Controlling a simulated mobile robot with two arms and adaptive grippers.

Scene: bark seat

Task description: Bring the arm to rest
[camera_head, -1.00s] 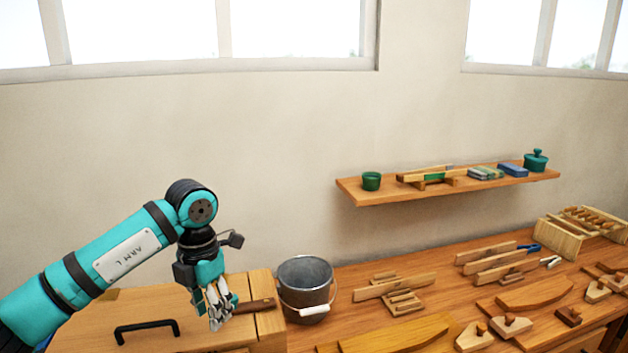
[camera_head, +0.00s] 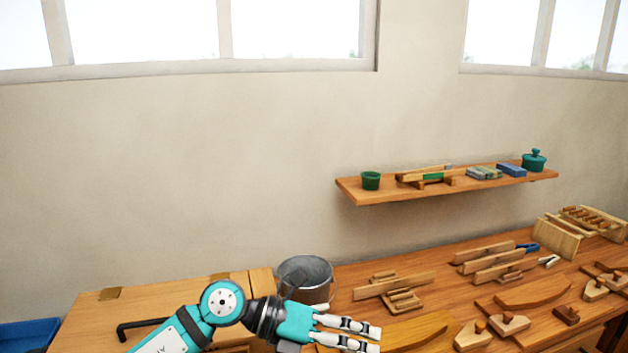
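My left arm comes in low at the left. Its gripper (camera_head: 372,339) points to the right, with its pale fingers stretched out straight over the front of the workbench. The fingers look apart, and I see nothing held between them. My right gripper is not in view.
A wooden chest (camera_head: 150,300) with a black handle stands at the left, partly behind my arm. A blue container (camera_head: 28,334) is at its far left. The workbench (camera_head: 345,275) holds several wooden tools and pieces. A wall shelf (camera_head: 480,181) hangs above.

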